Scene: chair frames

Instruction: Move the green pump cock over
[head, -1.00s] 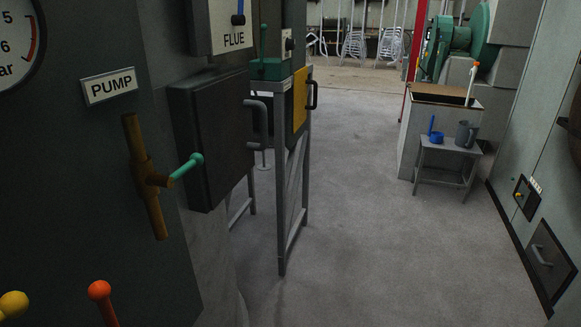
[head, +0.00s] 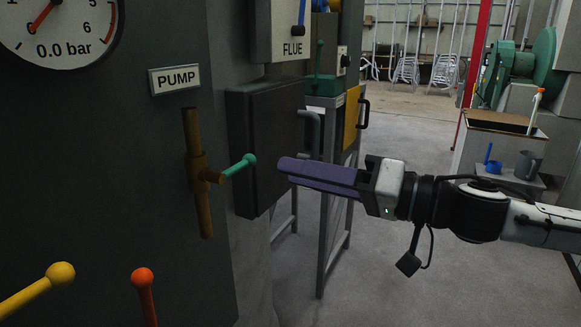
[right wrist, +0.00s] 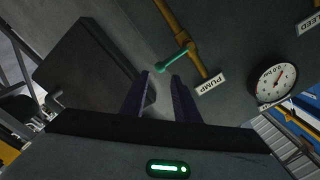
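The green pump cock handle (head: 238,166) sticks out from a brown pipe (head: 207,175) below the PUMP label, pointing right and slightly up, with a round knob at its end. In the right wrist view the green handle (right wrist: 172,62) lies just beyond the fingertips, near the line between them. My right gripper (head: 283,172) comes in from the right with its purple fingers pointing at the knob. The right wrist view shows a gap between the fingers (right wrist: 160,82), so it is open and empty, apart from the handle. My left gripper is out of view.
A dark box (head: 258,150) on the panel stands close behind the handle. A yellow-knobbed lever (head: 60,274) and a red-knobbed lever (head: 142,278) rise at lower left. A pressure gauge (head: 60,25) is upper left. Open floor lies to the right.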

